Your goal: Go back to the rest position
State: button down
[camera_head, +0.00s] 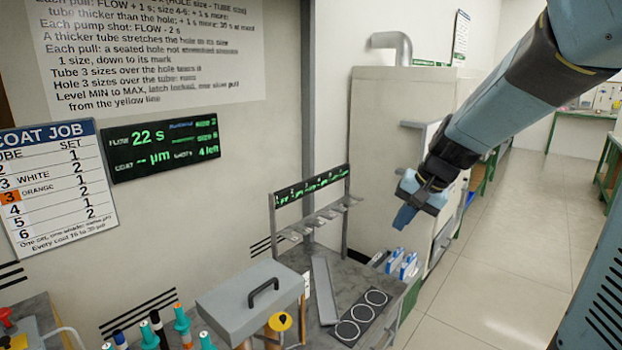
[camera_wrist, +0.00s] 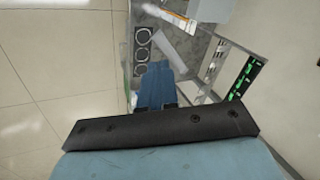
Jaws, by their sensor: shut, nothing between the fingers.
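My gripper (camera_head: 405,216) hangs in the air at the right of the head view, pointing down, above the floor side of the bench's right end. Its blue fingers are together with nothing between them. In the wrist view my gripper (camera_wrist: 155,88) also shows shut and empty, over the bench end with the ringed plate. My arm reaches in from the upper right. It touches nothing that I can see.
Below stands a bench with a grey lidded box (camera_head: 250,300), a black plate with three rings (camera_head: 362,318) and a rack (camera_head: 312,212). Blue-and-white items (camera_head: 402,264) stand beside a grey cabinet (camera_head: 385,150). Open floor (camera_head: 490,280) lies to the right.

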jog(key=s+d+r+n+t+h, duration=0.1)
jog(key=s+r+n+h, duration=0.1)
jog(key=s, duration=0.7)
jog(key=s+d+r+n+t+h, duration=0.1)
jog(key=s+r, duration=0.3)
jog(key=s, duration=0.6)
jog(key=shift+s+d+r+n+h, duration=0.2)
jog(key=shift+d+r+n+h, duration=0.2)
jog(key=shift+d+n, duration=0.3)
jog(key=shift+a, duration=0.1)
